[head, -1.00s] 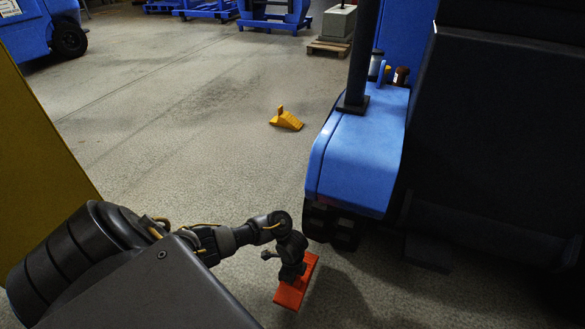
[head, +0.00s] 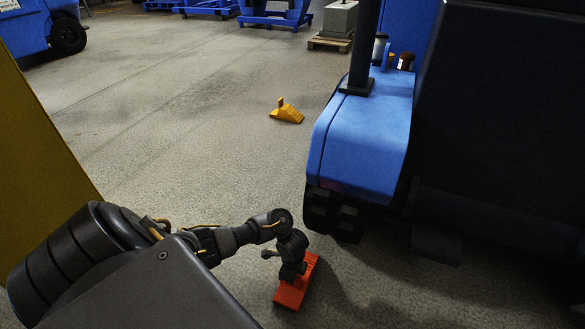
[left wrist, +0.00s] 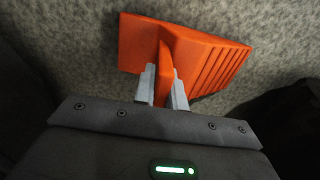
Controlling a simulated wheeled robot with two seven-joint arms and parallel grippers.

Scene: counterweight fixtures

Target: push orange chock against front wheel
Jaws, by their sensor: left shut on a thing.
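The orange chock (head: 293,288) is at the bottom middle of the head view, on or just above the floor. Its ribbed slope points toward the wheel side. My left gripper (head: 290,268) is over it, and in the left wrist view my left gripper (left wrist: 164,88) is shut on the upright handle of the orange chock (left wrist: 195,52). The front wheel (head: 333,212) is dark and treaded, under the blue fender (head: 362,145). A gap of floor shows between chock and wheel. My right gripper is out of view.
A yellow panel (head: 40,140) stands at the left. Blue racks (head: 275,12) and a pallet with a grey block (head: 338,22) are at the back. The middle floor is open.

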